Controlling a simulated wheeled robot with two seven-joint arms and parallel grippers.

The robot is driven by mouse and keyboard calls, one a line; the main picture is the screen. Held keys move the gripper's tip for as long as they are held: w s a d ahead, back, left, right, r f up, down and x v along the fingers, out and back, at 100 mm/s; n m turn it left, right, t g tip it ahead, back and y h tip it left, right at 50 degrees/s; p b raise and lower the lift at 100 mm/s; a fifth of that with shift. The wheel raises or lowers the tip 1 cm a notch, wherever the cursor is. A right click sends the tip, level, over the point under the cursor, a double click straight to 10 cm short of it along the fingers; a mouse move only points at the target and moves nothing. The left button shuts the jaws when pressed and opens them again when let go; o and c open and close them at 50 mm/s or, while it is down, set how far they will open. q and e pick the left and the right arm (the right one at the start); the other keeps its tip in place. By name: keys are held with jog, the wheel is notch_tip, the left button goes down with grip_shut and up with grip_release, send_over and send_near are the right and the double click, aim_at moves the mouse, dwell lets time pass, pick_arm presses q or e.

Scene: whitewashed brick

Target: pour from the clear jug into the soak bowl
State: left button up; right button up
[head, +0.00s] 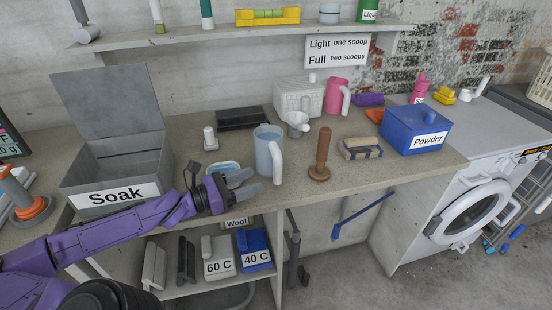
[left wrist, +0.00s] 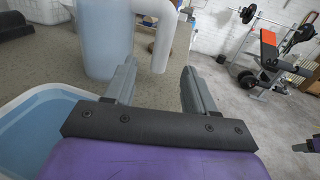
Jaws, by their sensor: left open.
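The clear jug (head: 266,148), pale blue with a white handle (head: 277,162), stands upright on the counter. My left gripper (head: 252,182) is open and empty, low in front of it. In the left wrist view the jug (left wrist: 103,38) is close ahead, and its handle (left wrist: 163,42) stands beyond the gap between my fingertips (left wrist: 159,70). A white-rimmed bowl (head: 222,167) with blue inside sits beside my gripper, partly hidden by it. It also shows at the left of the left wrist view (left wrist: 40,135). A grey box (head: 112,176) labelled Soak stands open at the left. My right gripper is not in view.
A wooden pestle-like post (head: 321,155) stands right of the jug, and a small white cup (head: 298,124) behind it. A brush (head: 360,148) and a blue Powder box (head: 416,131) are farther right. A dark tray (head: 242,118) lies behind. A shelf (head: 240,34) runs above.

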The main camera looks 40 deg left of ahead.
aim_at(278, 172)
pick_arm(q)
jog(key=shift+b+x, duration=0.4)
jog(key=shift+x, duration=0.85)
jog(key=b+x, duration=0.2)
jog(key=x, duration=0.3)
jog(key=shift+s+d+f, duration=0.1)
jog(key=shift+d+f, duration=0.05)
jog(key=shift+w+d+b, duration=0.25)
jog(key=shift+w+b, duration=0.05)
jog(key=shift+w, duration=0.3)
jog(key=shift+c, duration=0.3)
grip_shut()
